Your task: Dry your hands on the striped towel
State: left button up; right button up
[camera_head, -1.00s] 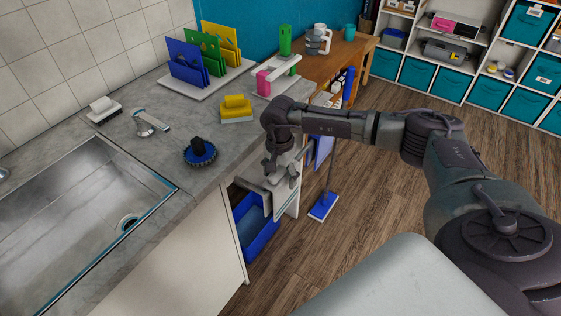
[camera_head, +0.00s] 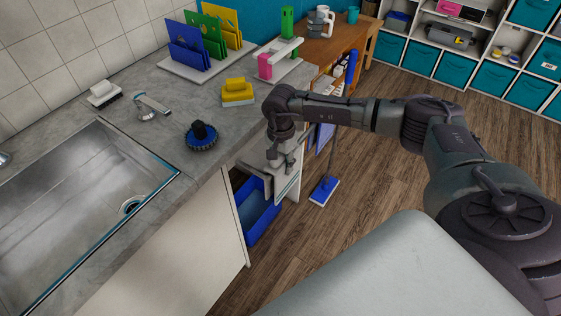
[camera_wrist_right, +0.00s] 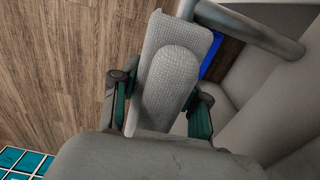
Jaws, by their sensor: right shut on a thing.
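The towel (camera_head: 289,188) is pale with thin greenish stripes near its lower part. It hangs at the end of the counter, beside a grey rail (camera_head: 255,174). My right gripper (camera_head: 281,163) is at the towel's upper part. In the right wrist view, its dark green-sided fingers (camera_wrist_right: 160,108) are shut on the pale woven towel (camera_wrist_right: 178,40), one on each side of it. A thick grey bar (camera_wrist_right: 250,28) runs close to the cloth there. My left gripper is not in view.
A blue bin (camera_head: 262,222) stands below the towel. A blue-headed mop (camera_head: 324,190) stands to its right. Floor on the right is clear.

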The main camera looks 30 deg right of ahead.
dwell(0.4)
jog(key=o, duration=0.8)
jog(key=shift+c, duration=0.2)
jog(key=o, duration=0.5)
jog(key=shift+r, duration=0.1)
notch_tip(320, 180, up, 12)
jog(key=shift+w+f, duration=0.1)
